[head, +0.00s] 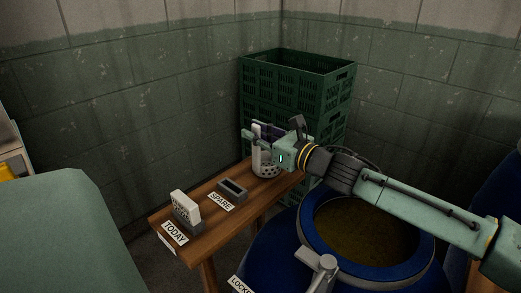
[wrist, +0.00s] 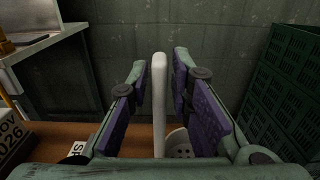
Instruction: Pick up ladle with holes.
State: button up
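The white ladle with holes (head: 256,160) stands at the far end of the wooden table, its handle upright and its holed bowl at the bottom. In the wrist view the pale handle (wrist: 159,110) rises between my gripper's two purple-padded fingers, and part of the holed bowl (wrist: 180,142) shows below the right finger. My gripper (wrist: 160,72) is open around the handle, with a visible gap on both sides. In the head view my gripper (head: 266,134) is at the ladle's upper part and partly hides it.
The wooden table (head: 204,240) also bears a dark tray (head: 232,189) by a SPARE label and a block in a holder (head: 186,209) by a TODAY label. Green crates (head: 299,95) are stacked behind. A blue drum (head: 283,250) with murky contents stands at front right.

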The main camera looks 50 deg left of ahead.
grip_shut()
jog(key=shift+r, duration=0.1)
dwell(0.3)
